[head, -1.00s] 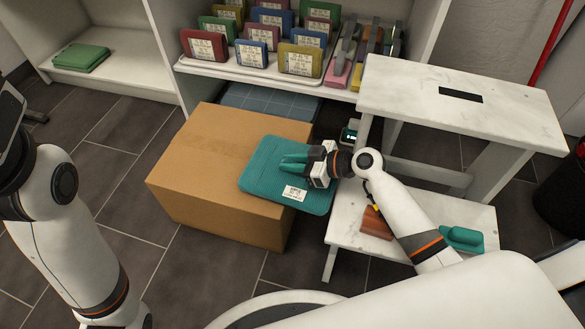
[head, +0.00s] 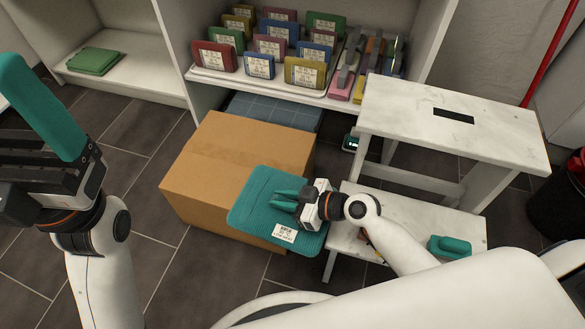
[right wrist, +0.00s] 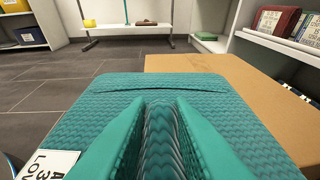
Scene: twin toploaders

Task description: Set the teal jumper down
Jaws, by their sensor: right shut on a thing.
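The teal jumper (head: 258,222) is a folded, knitted slab with a white label at its front edge. My right gripper (head: 280,196) is shut on it, its teal fingers pinching a raised fold. The jumper overlaps the front right of the cardboard box (head: 205,185) in the head view; whether it touches the box is unclear. In the right wrist view, the jumper (right wrist: 85,115) fills the foreground between and around the fingers (right wrist: 160,105), with its label at lower left. My left gripper (head: 45,110) is at the left edge, showing one broad teal finger; its opening is unclear.
A white step stool (head: 450,110) stands right of the box, with a teal object (head: 449,246) on its lower step. Shelves behind hold a tray of several labelled folded items (head: 260,65). A green folded cloth (head: 95,60) lies on the left shelf. Dark floor is open at front left.

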